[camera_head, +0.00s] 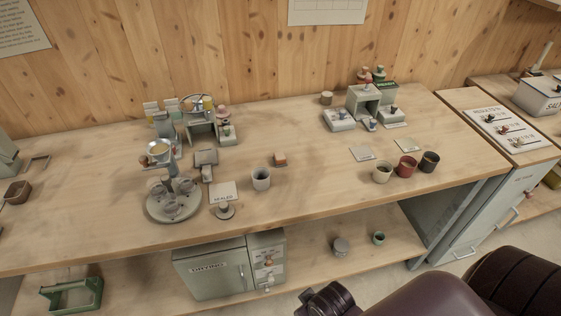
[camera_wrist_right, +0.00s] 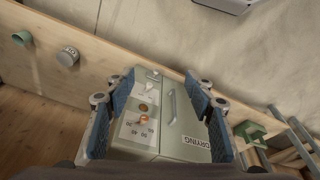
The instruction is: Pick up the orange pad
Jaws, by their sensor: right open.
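A small block with an orange-brown upper part and a paler base (camera_head: 280,159) sits on the workbench in the head view, right of a pale grey cup (camera_head: 261,178). It is the only thing there that looks like the orange pad, and it is too small to make out clearly. My left gripper is not in view.
The wooden workbench (camera_head: 310,195) has a stand with several cups (camera_head: 172,205) and a SEALED card (camera_head: 223,193) to the left. Three cups, including a red one (camera_head: 405,167), stand to the right. The DRYING cabinet (camera_head: 215,272) is below the bench. Bare wood surrounds the block.

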